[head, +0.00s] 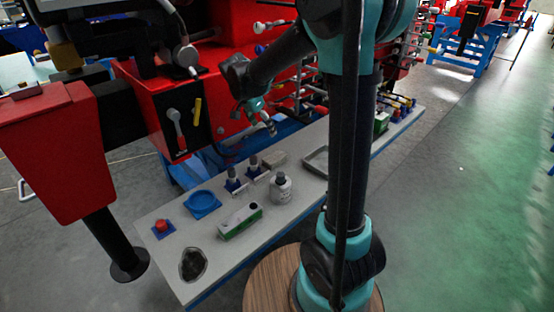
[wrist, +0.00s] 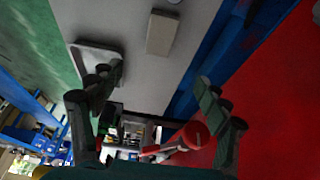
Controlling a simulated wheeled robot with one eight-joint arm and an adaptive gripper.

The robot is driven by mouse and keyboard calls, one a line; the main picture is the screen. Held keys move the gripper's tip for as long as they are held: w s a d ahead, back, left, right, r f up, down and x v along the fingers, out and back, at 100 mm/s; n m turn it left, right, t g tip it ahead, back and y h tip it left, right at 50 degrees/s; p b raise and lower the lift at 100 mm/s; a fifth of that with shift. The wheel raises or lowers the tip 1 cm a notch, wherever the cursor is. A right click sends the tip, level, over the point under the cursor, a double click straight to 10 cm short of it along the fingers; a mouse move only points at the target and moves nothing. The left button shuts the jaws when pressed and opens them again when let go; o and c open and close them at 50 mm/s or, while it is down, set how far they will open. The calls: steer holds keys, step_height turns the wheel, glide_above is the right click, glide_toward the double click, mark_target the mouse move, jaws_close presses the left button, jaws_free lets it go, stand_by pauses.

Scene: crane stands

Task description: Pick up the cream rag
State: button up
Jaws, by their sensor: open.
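The cream rag (head: 273,159) looks like a small flat folded block on the grey bench top (head: 160,272), left of a shallow grey tray (head: 315,160). In the wrist view the rag (wrist: 161,32) lies near the top middle, and the tray (wrist: 96,52) is to its left. My gripper (head: 266,125) is above the far side of the bench, higher than the rag and apart from it. In the wrist view its fingers (wrist: 157,83) are spread wide with nothing between them.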

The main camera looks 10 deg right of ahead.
glide_above(275, 156)
steer(key=a, duration=0.2)
steer(key=f, duration=1.1)
steer(key=shift+s+d, duration=0.15)
steer(key=shift+s, duration=0.25)
steer(key=shift+s+x, duration=0.15)
steer(key=shift+x, duration=1.2)
steer(key=shift+s+x, duration=0.15)
steer(key=shift+x, duration=1.25)
steer(key=shift+f, duration=0.35)
steer(key=c, duration=1.2)
steer(key=shift+r, duration=0.1)
steer(key=shift+c, duration=0.2)
steer(key=shift+r, duration=0.85)
step_height(275, 156, up, 3)
steer(key=shift+f, duration=0.25)
steer(key=s+d, duration=0.8)
steer(key=s, duration=0.5)
steer(key=s+d, duration=0.9)
steer(key=s, duration=0.4)
steer(key=shift+s+d, duration=0.3)
